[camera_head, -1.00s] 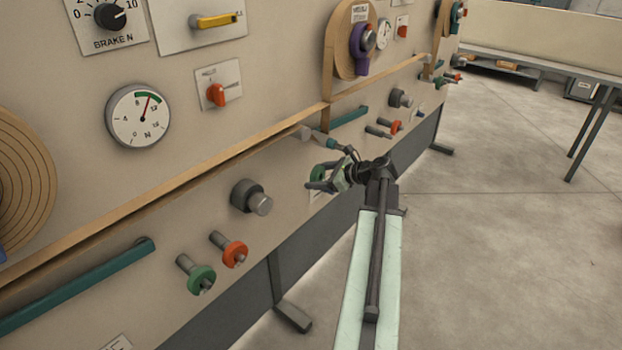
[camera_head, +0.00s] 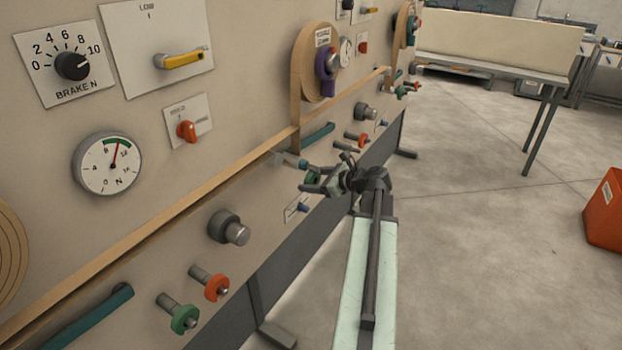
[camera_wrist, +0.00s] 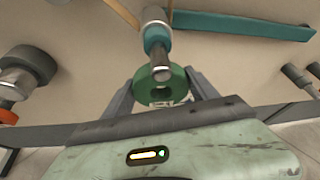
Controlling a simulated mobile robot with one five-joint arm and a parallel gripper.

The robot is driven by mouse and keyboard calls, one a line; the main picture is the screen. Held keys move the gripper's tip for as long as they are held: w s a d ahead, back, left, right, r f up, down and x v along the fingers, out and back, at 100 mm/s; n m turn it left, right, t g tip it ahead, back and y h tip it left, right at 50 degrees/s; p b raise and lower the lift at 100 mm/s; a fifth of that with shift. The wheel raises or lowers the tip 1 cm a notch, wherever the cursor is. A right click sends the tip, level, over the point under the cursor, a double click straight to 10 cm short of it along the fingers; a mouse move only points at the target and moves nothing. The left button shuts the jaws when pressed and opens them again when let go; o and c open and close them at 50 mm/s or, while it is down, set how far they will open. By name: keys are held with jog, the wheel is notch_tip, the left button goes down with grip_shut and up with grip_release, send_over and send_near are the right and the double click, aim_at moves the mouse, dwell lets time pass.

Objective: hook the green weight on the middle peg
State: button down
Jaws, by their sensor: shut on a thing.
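The green weight (camera_wrist: 146,88), a slotted ring, is between the two fingers of my gripper (camera_wrist: 160,98) in the wrist view. In the head view my gripper (camera_head: 322,184) holds the green weight (camera_head: 310,177) out from the machine panel. A grey peg with a teal collar (camera_wrist: 157,42) points toward the wrist camera, just above the weight in that view. It also shows in the head view (camera_head: 291,161), left of and slightly above the weight. Peg and weight overlap in the wrist picture; I cannot tell whether they touch. No label marks this as the middle peg.
An orange weight (camera_head: 216,288) and another green weight (camera_head: 185,320) hang on pegs at lower left. A grey knob (camera_head: 229,228) sticks out nearby. A teal bar (camera_wrist: 245,25) lies right of the collared peg. Floor right of my arm is clear up to a red bin (camera_head: 606,212).

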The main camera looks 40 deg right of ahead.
jog(key=s+d+r+p, duration=0.1)
jog(key=s+d, duration=0.2)
jog(key=s, duration=1.2)
jog(key=shift+d, duration=0.2)
jog(key=shift+s, duration=0.15)
